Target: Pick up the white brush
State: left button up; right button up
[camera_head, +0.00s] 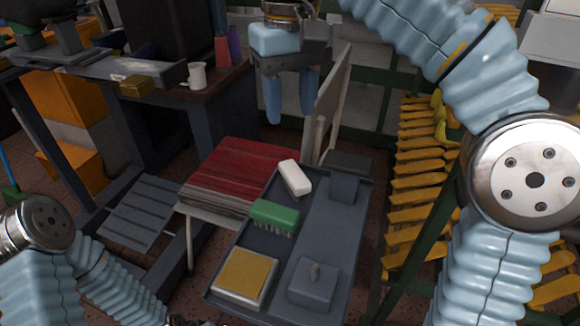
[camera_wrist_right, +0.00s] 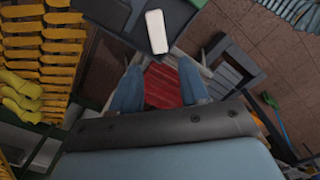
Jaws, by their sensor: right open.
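The white brush (camera_head: 295,177) lies on the dark grey tray (camera_head: 325,225), near its far left edge. In the right wrist view the white brush (camera_wrist_right: 156,32) shows as a white block beyond the fingertips, near the top. My right gripper (camera_head: 290,115) hangs above and beyond the tray, pointing down. Its two blue fingers are apart with nothing between them, also in the right wrist view (camera_wrist_right: 158,75). It is clear of the brush. My left arm shows at the lower left of the head view, but its gripper is not visible.
A green brush (camera_head: 275,215), a yellow-topped block (camera_head: 244,277) and a grey block (camera_head: 313,284) share the tray. A red-topped stack (camera_head: 240,173) stands left of it. A workbench holds a white mug (camera_head: 197,76). Yellow shoe lasts (camera_head: 415,185) hang on a rack at right.

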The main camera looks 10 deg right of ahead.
jog(key=b, duration=0.2)
send_over(293, 170)
notch_tip(293, 170, down, 8)
jog(key=shift+a+r, duration=0.15)
notch_tip(293, 170, down, 6)
jog(key=shift+r+b, duration=0.1)
jog(key=shift+b, duration=0.55)
jog(key=shift+c, duration=0.2)
jog(key=c, duration=0.8)
